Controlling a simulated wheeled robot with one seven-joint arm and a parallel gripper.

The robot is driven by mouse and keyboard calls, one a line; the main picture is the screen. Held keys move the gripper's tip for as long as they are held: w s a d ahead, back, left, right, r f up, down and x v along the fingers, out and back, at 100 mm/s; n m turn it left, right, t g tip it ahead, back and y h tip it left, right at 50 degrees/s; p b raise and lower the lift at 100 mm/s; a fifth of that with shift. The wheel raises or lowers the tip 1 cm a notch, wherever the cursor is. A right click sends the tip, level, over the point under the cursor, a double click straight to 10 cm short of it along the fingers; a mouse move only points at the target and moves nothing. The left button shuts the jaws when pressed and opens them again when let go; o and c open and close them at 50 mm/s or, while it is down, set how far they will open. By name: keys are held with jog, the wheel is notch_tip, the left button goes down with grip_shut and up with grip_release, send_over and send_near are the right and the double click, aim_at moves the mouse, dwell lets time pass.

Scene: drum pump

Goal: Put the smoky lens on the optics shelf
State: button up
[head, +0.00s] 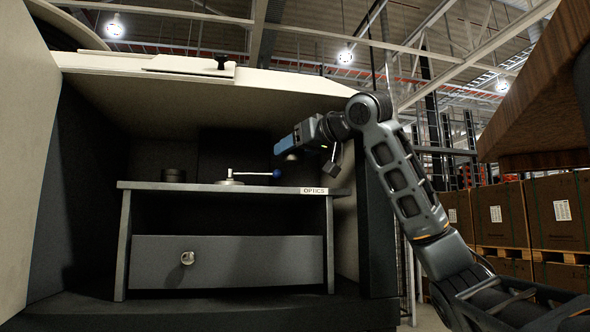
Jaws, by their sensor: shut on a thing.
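The optics shelf (150,186) is a grey flat-topped stand inside a dark cabinet, with an "OPTICS" label at the right of its front edge. My gripper (290,156) is above the right part of the shelf in the picture, reaching in from the right. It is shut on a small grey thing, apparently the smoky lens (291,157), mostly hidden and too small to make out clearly. It appears apart from the shelf top. A dark round piece (174,175) stands at the shelf's left.
A metal fitting with a lever (229,181) and blue ball knob (277,173) stands mid-shelf, close below my gripper in the picture. A drawer (230,262) is below. The cabinet's right wall (375,230) is beside my arm. Shelf top between dark piece and fitting is clear.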

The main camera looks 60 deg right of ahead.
notch_tip(320, 180, down, 5)
jog(key=shift+r+p, duration=0.1)
jog(key=shift+p, duration=0.25)
jog(key=shift+d+f, duration=0.15)
jog(key=shift+f, duration=0.35)
jog(key=shift+f, duration=0.15)
jog(key=o, duration=1.1)
jog(key=shift+w+r+p, duration=0.1)
jog(key=shift+r+p, duration=0.1)
jog(key=shift+p, duration=0.15)
